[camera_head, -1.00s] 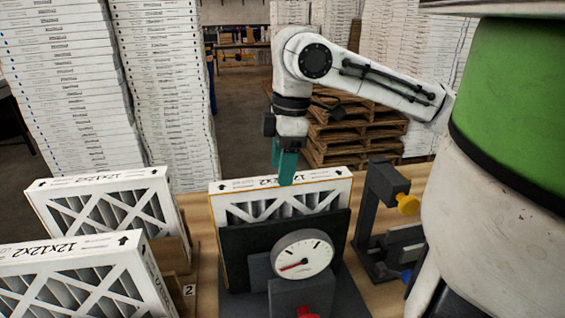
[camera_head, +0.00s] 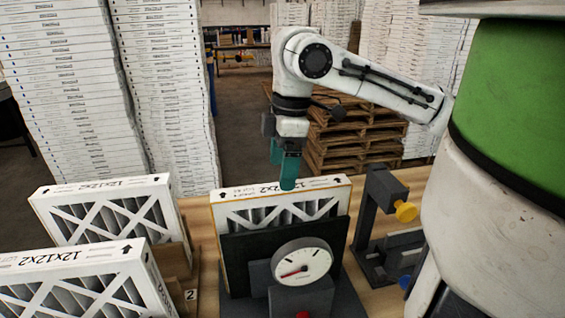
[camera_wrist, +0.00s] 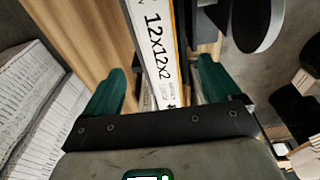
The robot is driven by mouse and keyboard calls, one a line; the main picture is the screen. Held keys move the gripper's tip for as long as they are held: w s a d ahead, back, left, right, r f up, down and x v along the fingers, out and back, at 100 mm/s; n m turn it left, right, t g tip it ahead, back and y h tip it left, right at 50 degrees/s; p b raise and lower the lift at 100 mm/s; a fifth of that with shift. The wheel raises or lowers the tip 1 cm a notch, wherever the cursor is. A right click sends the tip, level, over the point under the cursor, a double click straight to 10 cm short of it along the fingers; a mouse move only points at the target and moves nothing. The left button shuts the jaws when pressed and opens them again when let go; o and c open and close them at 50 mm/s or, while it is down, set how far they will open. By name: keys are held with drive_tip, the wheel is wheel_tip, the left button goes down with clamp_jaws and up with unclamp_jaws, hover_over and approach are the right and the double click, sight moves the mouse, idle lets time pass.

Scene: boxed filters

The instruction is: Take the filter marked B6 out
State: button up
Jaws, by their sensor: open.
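A white-framed filter labelled 12x12x2 (camera_head: 240,212) stands upright in a dark fixture with a round gauge (camera_head: 301,261) on its front. My gripper (camera_head: 288,172) is at its top edge, right of the middle. In the wrist view my gripper (camera_wrist: 158,95) is open, with one green finger on each side of the filter's top edge (camera_wrist: 158,50). Two more filters stand at the left, one at the back (camera_head: 100,186) and one in front (camera_head: 75,258). No B6 mark can be read on any filter.
A dark stand with a yellow knob (camera_head: 405,212) is just right of the fixture. A small plate marked 2 (camera_head: 190,295) is by the left filters. Tall white stacks (camera_head: 70,90) and wooden pallets (camera_head: 350,140) stand behind the wooden table (camera_head: 203,225).

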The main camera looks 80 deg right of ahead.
wheel_tip(320, 180, up, 11)
drive_tip(key=s, duration=0.1)
drive_tip(key=shift+d+f+b, duration=0.15)
drive_tip(key=shift+d+b, duration=0.1)
drive_tip(key=shift+b, duration=0.05)
drive_tip(key=shift+s, duration=0.1)
